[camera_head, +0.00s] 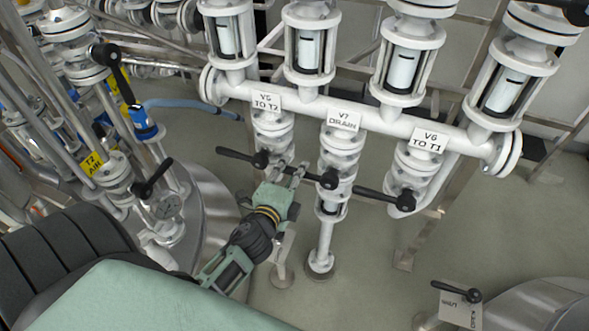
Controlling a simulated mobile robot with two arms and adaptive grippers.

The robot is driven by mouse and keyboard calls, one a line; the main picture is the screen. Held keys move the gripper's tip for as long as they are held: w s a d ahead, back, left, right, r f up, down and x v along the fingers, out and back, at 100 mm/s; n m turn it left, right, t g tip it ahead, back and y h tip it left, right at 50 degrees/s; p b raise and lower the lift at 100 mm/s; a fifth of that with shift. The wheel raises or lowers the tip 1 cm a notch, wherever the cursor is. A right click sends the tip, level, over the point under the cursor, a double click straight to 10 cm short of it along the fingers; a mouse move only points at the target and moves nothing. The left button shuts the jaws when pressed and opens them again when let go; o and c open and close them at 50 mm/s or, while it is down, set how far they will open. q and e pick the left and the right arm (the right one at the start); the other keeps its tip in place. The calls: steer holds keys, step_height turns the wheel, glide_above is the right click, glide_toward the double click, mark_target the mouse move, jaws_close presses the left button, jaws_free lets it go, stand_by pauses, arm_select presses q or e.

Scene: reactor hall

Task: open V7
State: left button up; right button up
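The V7 valve, under its white "V7 DRAIN" label (343,120), stands in the middle of the white manifold. Its black lever (318,177) points left from the black hub, about level, and its far end is hidden at my gripper. My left gripper (291,170) reaches up from below, with its fingertips at the left part of this lever. Its fingers look a little apart. I cannot tell whether they touch or grip the lever. My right gripper is not in view.
The V5 lever (238,156) is close at the left of my gripper, and the V6 lever (377,195) is to the right. A labelled lever plate (459,303) is at lower right. Open floor (365,285) lies below.

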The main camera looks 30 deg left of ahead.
arm_select(q)
steer(key=shift+w+a+f, duration=0.15)
steer(key=shift+w, duration=0.55)
steer(key=shift+c, duration=0.5)
jaws_close()
